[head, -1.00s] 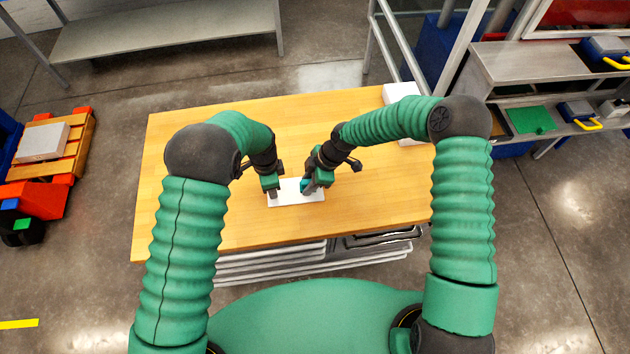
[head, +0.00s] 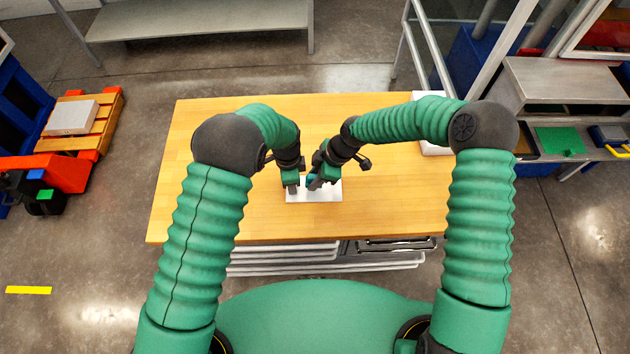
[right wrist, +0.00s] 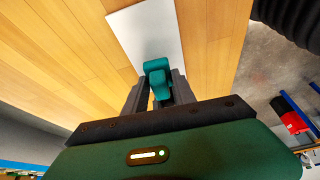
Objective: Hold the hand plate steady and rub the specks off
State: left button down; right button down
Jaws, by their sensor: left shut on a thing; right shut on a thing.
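The white hand plate (head: 330,191) lies on the wooden table (head: 210,212). It also shows in the right wrist view (right wrist: 143,35). My left gripper (head: 291,188) is shut at the plate's left end, seemingly on the plate; its fingertips hide the contact. My right gripper (head: 315,183) is shut on a small teal pad (right wrist: 157,70) and holds it over the plate, close to the left gripper. In the head view only a sliver of the pad (head: 311,180) shows. I cannot make out any specks on the plate.
A white box (head: 432,147) stands at the table's right edge. The table's left part and front strip are clear. A metal shelf unit (head: 560,85) with a green sheet (head: 560,141) is at the right. An orange pallet (head: 88,128) with a grey box is at the left.

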pick_arm(q)
jog(key=shift+s, duration=0.1)
pick_arm(e)
jog(key=shift+r, duration=1.3)
pick_arm(q)
jog(key=shift+a, duration=0.1)
pick_arm(e)
jog(key=shift+r, duration=0.1)
jog(key=shift+r, duration=1.4)
pick_arm(q)
jog(key=c, duration=1.1)
grip_release()
jog(key=shift+c, duration=0.2)
